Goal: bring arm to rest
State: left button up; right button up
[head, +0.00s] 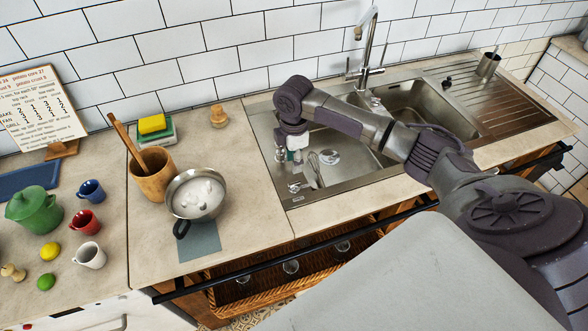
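My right arm reaches in from the right across the counter. Its gripper (291,130) points down over the left part of the metal sink (330,190). A small white and green thing (298,142) shows right at the fingertips. I cannot tell whether the gripper holds it or is only in front of it, and the fingers are too small and hidden to read. My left gripper is not in view.
A green pot (34,209) and several mugs stand at left. The faucet (367,50) rises behind the sink. A dark rail (300,254) runs along the counter front.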

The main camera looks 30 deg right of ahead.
notch_tip(320, 180, up, 2)
jog(key=shift+r, duration=0.1)
dwell(0.5)
